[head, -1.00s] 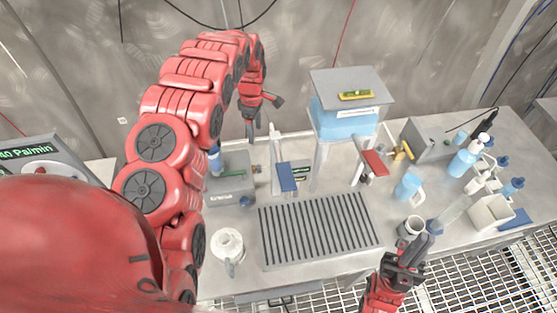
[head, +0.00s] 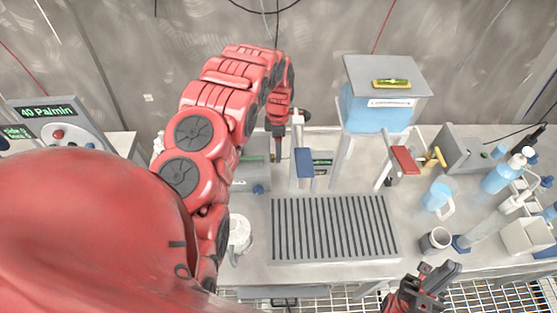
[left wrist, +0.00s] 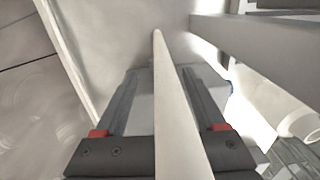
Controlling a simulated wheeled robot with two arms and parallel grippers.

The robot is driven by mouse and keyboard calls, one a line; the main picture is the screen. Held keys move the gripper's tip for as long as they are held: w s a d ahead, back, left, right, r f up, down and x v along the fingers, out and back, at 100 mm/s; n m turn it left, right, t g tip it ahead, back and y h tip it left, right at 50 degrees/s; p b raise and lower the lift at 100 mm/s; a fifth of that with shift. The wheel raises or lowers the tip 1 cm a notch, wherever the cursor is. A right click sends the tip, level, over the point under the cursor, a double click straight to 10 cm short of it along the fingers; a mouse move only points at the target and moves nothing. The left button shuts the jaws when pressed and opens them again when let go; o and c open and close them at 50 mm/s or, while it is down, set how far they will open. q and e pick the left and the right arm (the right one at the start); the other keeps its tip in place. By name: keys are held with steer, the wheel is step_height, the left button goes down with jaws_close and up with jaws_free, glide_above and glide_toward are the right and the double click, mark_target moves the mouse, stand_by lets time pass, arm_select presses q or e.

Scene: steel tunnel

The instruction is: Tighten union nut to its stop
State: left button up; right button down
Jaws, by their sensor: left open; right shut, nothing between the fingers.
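I cannot make out the union nut in either view. My left gripper (head: 279,157) points down at the back of the bench, beside a white upright post with a blue plate (head: 304,162). In the left wrist view its two fingers (left wrist: 163,85) are open, with a pale straight pipe or rod (left wrist: 172,120) running between them. I cannot tell whether a finger touches it. My right gripper (head: 440,277) is shut and empty at the front edge of the bench, below the grey cup (head: 436,240).
A blue tank (head: 377,112) on a stand, with a red-handled lever (head: 405,160), stands right of the post. A slotted drain tray (head: 335,258) lies in front. A blue jug (head: 437,197), bottles (head: 503,175) and a white box (head: 528,236) crowd the right. A display panel (head: 52,125) is at left.

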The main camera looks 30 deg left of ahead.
arm_select(q)
step_height(320, 180, down, 3)
steer(key=shift+s+f+p, duration=0.1)
steer(key=shift+p, duration=0.5)
steer(key=shift+f, duration=0.85)
steer(key=shift+c, duration=0.2)
jaws_close()
steer(key=shift+f, duration=0.1)
steer(key=g+b, duration=0.1)
steer(key=b, duration=0.6)
steer(key=g+h+b, duration=0.1)
steer(key=b, duration=0.6)
steer(key=shift+w+f, duration=0.25)
steer(key=shift+w, duration=0.05)
steer(key=shift+r+b, duration=0.15)
steer(key=shift+b, duration=0.25)
steer(key=shift+s+r, duration=0.1)
steer(key=shift+r, duration=0.1)
